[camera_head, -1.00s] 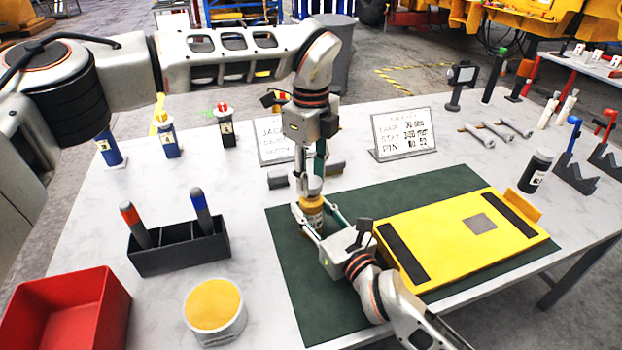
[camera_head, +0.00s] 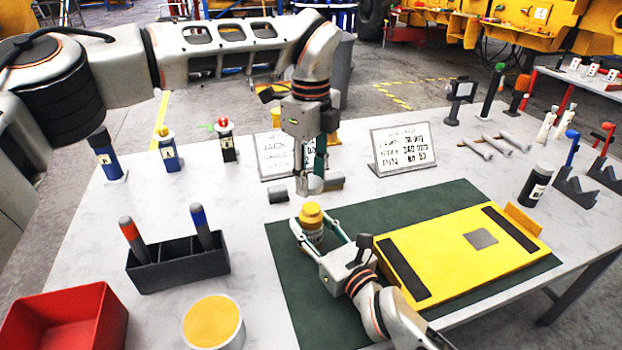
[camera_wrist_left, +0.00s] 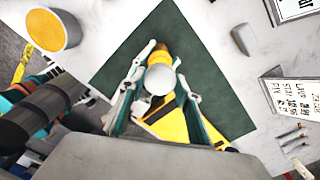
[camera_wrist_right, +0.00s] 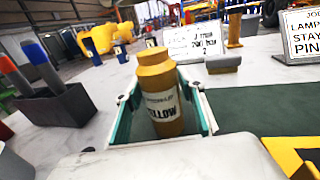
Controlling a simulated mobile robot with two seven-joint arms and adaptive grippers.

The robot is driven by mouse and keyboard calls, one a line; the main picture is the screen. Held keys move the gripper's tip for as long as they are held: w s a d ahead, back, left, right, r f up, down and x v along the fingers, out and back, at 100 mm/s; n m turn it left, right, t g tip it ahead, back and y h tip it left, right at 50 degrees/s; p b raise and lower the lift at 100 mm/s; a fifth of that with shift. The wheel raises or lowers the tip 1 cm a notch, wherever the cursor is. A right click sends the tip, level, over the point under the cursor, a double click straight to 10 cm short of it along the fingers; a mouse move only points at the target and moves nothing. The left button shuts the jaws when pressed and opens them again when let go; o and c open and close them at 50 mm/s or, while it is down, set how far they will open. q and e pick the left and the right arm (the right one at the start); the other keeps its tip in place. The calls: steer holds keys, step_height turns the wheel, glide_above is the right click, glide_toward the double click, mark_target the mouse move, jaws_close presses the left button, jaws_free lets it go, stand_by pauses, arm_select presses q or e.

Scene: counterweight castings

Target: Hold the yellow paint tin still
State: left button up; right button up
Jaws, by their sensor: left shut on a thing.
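The yellow paint tin (camera_head: 312,232) is a small upright bottle with a yellow top and a pale label, at the mat's left end. My left gripper (camera_head: 309,185) is above and behind the tin, shut on a round pale grey cap (camera_wrist_left: 160,80), apart from the tin's top. The tin's base is partly hidden by my right gripper.
A green mat (camera_head: 420,212) bears a yellow panel (camera_head: 440,245) to the right. A black holder (camera_head: 178,262) with two markers, a red bin (camera_head: 65,335) and a round yellow-topped tub (camera_head: 213,322) stand left.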

steer(key=shift+o, duration=1)
